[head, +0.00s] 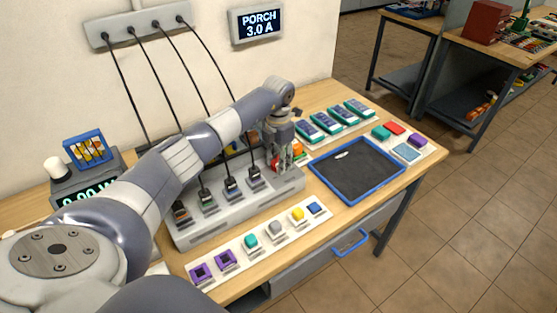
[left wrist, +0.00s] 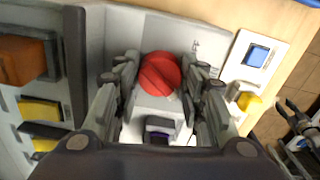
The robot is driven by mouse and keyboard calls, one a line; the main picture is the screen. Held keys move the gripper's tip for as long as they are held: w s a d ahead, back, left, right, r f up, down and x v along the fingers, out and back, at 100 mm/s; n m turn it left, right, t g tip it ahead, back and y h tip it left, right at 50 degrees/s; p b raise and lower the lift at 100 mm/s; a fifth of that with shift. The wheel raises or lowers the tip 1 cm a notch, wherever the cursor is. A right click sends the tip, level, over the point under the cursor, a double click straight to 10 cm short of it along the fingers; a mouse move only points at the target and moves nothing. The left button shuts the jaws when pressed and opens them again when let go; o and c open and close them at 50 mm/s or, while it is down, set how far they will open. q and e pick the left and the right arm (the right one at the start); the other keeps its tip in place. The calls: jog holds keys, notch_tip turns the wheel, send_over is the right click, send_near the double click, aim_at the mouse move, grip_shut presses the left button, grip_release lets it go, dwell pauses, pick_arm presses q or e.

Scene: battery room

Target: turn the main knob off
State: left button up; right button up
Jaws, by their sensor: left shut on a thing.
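The main knob (left wrist: 160,74) is round and red, on the right end of a long grey panel (head: 238,213). In the head view only a bit of its red (head: 275,162) shows behind my fingers. My left gripper (head: 283,163) reaches down onto it. In the left wrist view my left gripper (left wrist: 161,85) has one finger on each side of the knob, shut on it. Faint lettering shows on the panel beside the knob, partly hidden. What looks like my right gripper (left wrist: 300,122) shows at the right edge of the left wrist view, fingers apart and empty.
Several black plugs with cords stand in the panel, left of the knob. A strip of coloured pieces (head: 262,253) lies in front. A blue-rimmed tray (head: 333,193) is to the right. A wall display (head: 258,23) reads PORCH 3.0 A. A meter (head: 88,190) stands at left.

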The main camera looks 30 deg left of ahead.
pick_arm(q)
jog(key=n, duration=1.2)
jog(key=shift+n+p, duration=0.4)
jog(key=shift+n, duration=1.7)
jog(key=o, duration=1.1)
